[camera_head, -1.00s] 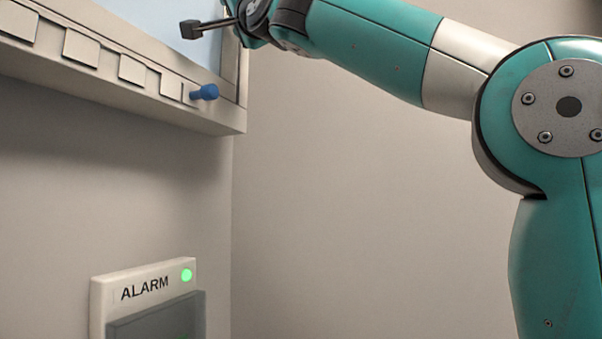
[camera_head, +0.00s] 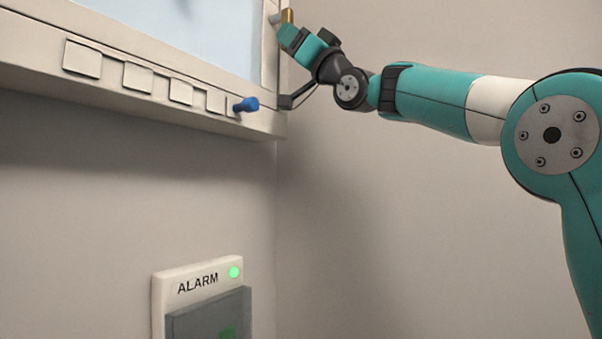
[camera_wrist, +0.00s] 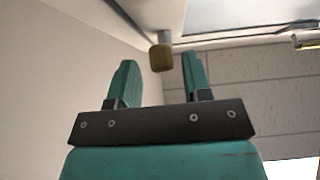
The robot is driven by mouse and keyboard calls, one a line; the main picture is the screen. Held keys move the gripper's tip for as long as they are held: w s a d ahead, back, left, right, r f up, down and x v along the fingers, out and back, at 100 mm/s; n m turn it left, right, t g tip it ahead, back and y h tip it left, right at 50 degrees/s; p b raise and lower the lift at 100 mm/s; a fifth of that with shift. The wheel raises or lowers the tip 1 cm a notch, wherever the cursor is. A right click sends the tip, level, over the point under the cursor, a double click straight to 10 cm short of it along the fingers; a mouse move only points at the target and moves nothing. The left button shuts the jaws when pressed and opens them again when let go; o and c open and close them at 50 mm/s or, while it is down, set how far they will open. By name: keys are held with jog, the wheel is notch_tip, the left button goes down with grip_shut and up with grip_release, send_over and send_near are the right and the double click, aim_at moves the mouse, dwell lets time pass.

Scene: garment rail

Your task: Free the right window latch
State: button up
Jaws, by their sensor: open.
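The right window latch shows in the wrist view as a brass-coloured knob (camera_wrist: 161,58) on a short grey stem. In the head view its brass end (camera_head: 287,16) is at the right upright of the window frame, at the top of the picture. My gripper (camera_head: 284,36) is just below it in the head view, fingers pointing up. In the wrist view my gripper (camera_wrist: 157,78) has its two teal fingers spread. The knob appears in the gap between them, with space on both sides. I cannot tell how deep it lies between the fingers.
A blue knob (camera_head: 246,104) sticks out from the lower window frame (camera_head: 150,105), close to my wrist. Several pale square plates line that frame. An ALARM box (camera_head: 175,272) with a green light hangs on the wall below. The wall below my arm is clear.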

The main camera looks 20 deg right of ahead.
jog(key=w+a+f+b+v, duration=0.1)
jog(key=b+v, duration=1.1)
jog(key=v, duration=0.4)
jog(key=w+a+f+m+g+h, duration=0.1)
jog(key=w+a+f+g+h, duration=0.1)
jog(key=f, duration=0.8)
jog(key=w+a+f+m+g+h, duration=0.2)
jog(key=a+f+g+h, duration=0.1)
jog(key=f, duration=0.7)
jog(key=shift+w+a+f+m+g+h+p, duration=0.3)
jog(key=shift+a+h, duration=0.2)
jog(key=shift+a, duration=0.55)
jog(key=shift+r, duration=0.1)
